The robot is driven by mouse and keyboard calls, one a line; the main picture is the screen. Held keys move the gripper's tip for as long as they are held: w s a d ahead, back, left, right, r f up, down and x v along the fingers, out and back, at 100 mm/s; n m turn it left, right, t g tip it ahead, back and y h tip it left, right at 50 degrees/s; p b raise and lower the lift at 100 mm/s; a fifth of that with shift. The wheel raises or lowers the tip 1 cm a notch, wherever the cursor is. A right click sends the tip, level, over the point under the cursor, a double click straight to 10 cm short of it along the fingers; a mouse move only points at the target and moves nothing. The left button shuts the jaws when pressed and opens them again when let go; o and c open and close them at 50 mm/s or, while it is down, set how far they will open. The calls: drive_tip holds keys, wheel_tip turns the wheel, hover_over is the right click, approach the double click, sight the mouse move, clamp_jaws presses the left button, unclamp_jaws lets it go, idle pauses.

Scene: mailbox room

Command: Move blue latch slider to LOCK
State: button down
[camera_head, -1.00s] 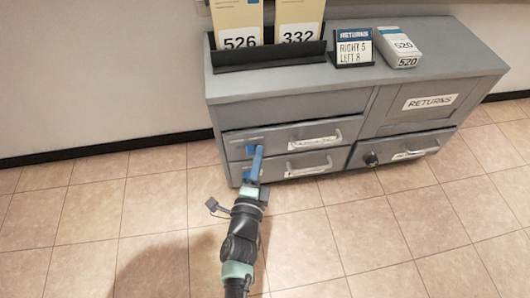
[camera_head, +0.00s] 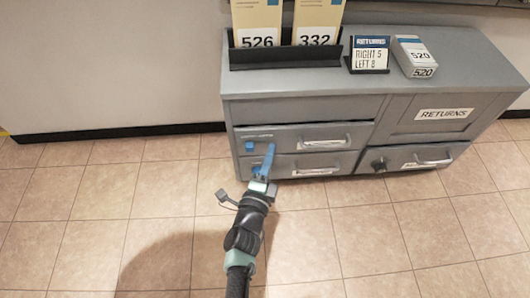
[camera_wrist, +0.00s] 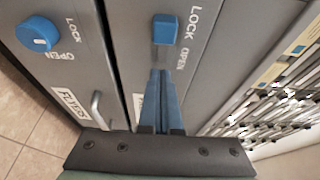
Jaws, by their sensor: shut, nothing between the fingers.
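The blue latch slider (camera_head: 249,146) is a small block at the left of the upper drawer front. In the wrist view the slider (camera_wrist: 165,29) sits beside the word LOCK, with OPEN nearer my fingers. My gripper (camera_head: 269,148) is in front of the drawer, to the right of the slider, with its blue fingers together and empty. In the wrist view my gripper (camera_wrist: 160,72) points at the OPEN side, with a gap between fingertips and slider. The fingers hide part of the drawer label.
A round blue knob (camera_wrist: 38,33) with its own LOCK and OPEN marks is on the lower drawer. Drawer handles (camera_head: 325,142) stick out to the right. A black knob (camera_head: 379,165) is on the lower right drawer. The tiled floor at left is clear.

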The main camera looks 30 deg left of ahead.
drive_tip(key=p+v, duration=0.4)
drive_tip(key=v, duration=0.6)
drive_tip(key=shift+d, duration=0.15)
drive_tip(key=shift+w, duration=0.1)
drive_tip(key=w+d+r+n+t+p, duration=0.1)
drive_tip(key=w+r+n+t+p, duration=0.3)
drive_tip(key=r, duration=1.1)
drive_tip(key=w+d+r+n+g+y+p, duration=0.1)
drive_tip(key=w+d+r+n+p, duration=0.3)
drive_tip(key=r, duration=1.1)
drive_tip(key=w+a+r+n+t+p, duration=0.15)
drive_tip(key=w+r, duration=0.45)
drive_tip(key=r, duration=0.9)
drive_tip(key=s+d+r+n+t+h+p, duration=0.2)
drive_tip(key=s+d+r+p, duration=0.25)
drive_tip(key=r, duration=1.05)
drive_tip(key=s+d+r+n+t+h+p, duration=0.2)
drive_tip(key=s+d+r+p, duration=0.3)
drive_tip(key=r, duration=0.9)
drive_tip(key=s+d+r+n+t+h+p, duration=0.2)
drive_tip(key=s+d+r+p, duration=0.3)
drive_tip(key=r, duration=1)
wheel_tip(320, 180, up, 35)
drive_tip(key=p, duration=3.3)
drive_tip(key=shift+s+a+f+p, duration=0.15)
drive_tip(key=shift+s+a+p, duration=0.1)
drive_tip(key=shift+p, duration=0.1)
drive_tip(key=shift+m+g, duration=0.25)
